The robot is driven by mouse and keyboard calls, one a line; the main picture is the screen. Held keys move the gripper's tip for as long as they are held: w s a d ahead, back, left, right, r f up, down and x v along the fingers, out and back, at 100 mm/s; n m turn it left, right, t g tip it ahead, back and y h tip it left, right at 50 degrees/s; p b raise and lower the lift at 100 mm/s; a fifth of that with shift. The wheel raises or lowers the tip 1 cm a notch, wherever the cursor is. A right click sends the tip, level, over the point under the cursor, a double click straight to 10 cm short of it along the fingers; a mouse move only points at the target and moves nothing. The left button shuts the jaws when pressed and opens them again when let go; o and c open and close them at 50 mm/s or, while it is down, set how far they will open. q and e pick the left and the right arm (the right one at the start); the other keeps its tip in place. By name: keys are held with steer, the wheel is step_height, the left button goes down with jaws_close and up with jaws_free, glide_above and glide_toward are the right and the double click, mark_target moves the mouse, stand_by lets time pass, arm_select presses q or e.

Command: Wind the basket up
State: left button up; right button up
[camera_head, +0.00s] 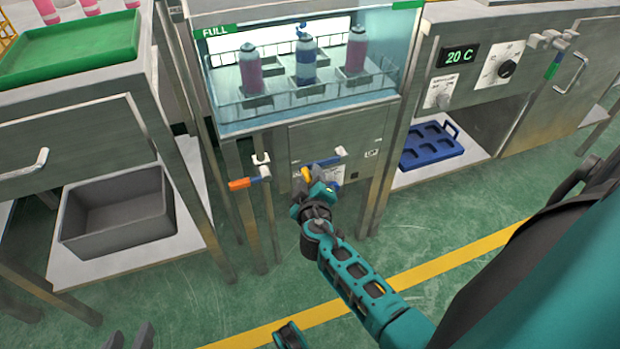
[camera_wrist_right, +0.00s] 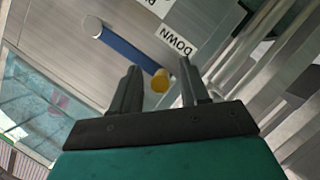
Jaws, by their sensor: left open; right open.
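The basket (camera_head: 312,92) sits inside the glass-fronted tank, holding two pink cans (camera_head: 250,72) and a blue can (camera_head: 305,62) that stand upright. On the panel below is a crank with a blue arm (camera_head: 329,161), a pale hub (camera_head: 341,151) and a yellow knob (camera_head: 305,174). My right gripper (camera_head: 303,190) is at the knob end of the crank. In the right wrist view, the yellow knob (camera_wrist_right: 160,82) lies between its open fingers (camera_wrist_right: 160,88), with gaps on both sides. My left gripper (camera_head: 130,338) is open and empty at the bottom left, partly cut off.
An "UP" label (camera_head: 372,153) and a "DOWN" label (camera_wrist_right: 176,41) mark the panel. An orange-handled valve (camera_head: 240,183) sticks out left of the crank. A grey bin (camera_head: 117,210) stands on the left shelf, a blue tray (camera_head: 432,146) on the right one. The near floor is clear.

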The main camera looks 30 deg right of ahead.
steer(key=shift+c, duration=0.2)
jaws_close()
steer(key=shift+r, duration=0.1)
stand_by(0.4)
